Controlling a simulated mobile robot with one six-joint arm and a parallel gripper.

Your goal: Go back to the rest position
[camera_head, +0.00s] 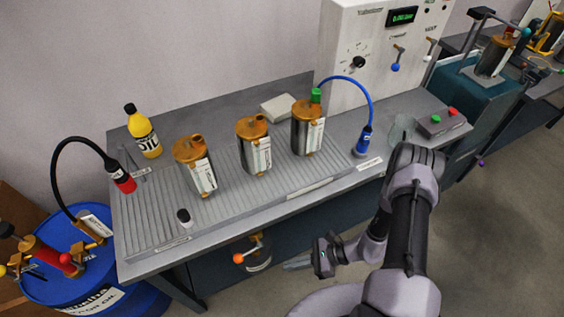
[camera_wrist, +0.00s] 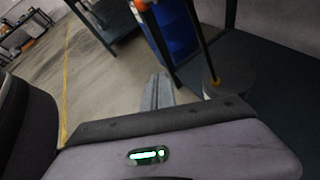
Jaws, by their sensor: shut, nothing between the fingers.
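My gripper (camera_head: 292,264) is held low in front of the workbench, below the level of its top, with the arm folded at the lower right. In the wrist view its grey fingers (camera_wrist: 157,92) are together with nothing between them. Three metal pump canisters with copper-coloured lids, left (camera_head: 201,175), middle (camera_head: 255,152) and right (camera_head: 307,133), stand upright on the ribbed bench top (camera_head: 140,225). A green piece (camera_head: 316,95) sits on the right canister, and a blue tube (camera_head: 366,92) runs from there to a blue fitting (camera_head: 363,142). My gripper touches none of them.
A white control panel (camera_head: 345,90) stands behind the bench, with a button box (camera_head: 440,123) at right. A yellow oil bottle (camera_head: 147,138) is at back left. A blue drum (camera_head: 60,285) with a black hose is at left. Floor is clear at lower right.

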